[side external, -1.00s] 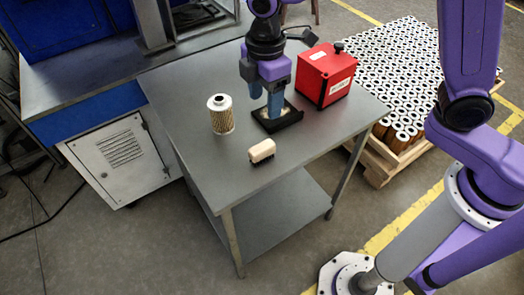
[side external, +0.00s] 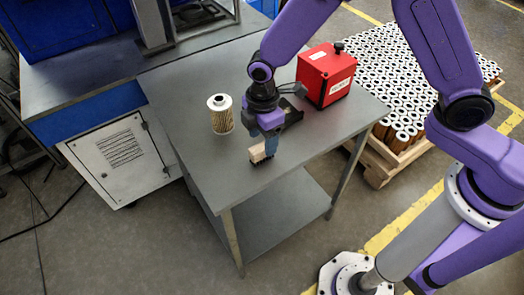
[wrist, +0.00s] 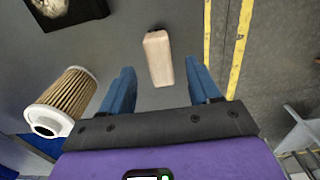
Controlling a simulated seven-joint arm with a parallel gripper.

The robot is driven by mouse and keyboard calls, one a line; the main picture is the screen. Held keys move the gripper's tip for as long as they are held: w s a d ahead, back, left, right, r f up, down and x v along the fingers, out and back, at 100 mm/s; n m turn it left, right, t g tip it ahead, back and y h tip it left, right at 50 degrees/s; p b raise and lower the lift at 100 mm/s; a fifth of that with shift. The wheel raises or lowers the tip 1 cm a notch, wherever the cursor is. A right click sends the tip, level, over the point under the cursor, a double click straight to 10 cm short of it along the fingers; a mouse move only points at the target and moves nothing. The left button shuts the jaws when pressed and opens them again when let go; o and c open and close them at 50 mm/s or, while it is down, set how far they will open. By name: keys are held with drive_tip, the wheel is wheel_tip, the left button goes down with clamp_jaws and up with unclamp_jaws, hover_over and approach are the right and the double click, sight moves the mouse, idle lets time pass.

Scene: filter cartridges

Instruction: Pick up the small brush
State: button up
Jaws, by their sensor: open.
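The small brush (side external: 257,153) has a pale wooden back and dark bristles. It stands bristles down on the grey metal table near its front edge. In the wrist view the brush (wrist: 158,58) lies ahead of and between the two blue fingers, apart from both. My gripper (side external: 270,146) is open, just above and partly in front of the brush in the side view. The right part of the brush is hidden by a finger in the side view.
A filter cartridge (side external: 220,114) stands left of my gripper. A black tray (side external: 292,113) is behind it, partly hidden by my arm. A red box (side external: 326,75) stands at the table's back right. The table's left and front areas (side external: 205,165) are clear.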

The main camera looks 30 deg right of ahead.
sight(262, 147)
drive_tip(key=shift+a+f, duration=0.1)
drive_tip(key=shift+f, duration=2.45)
drive_tip(key=c, duration=1)
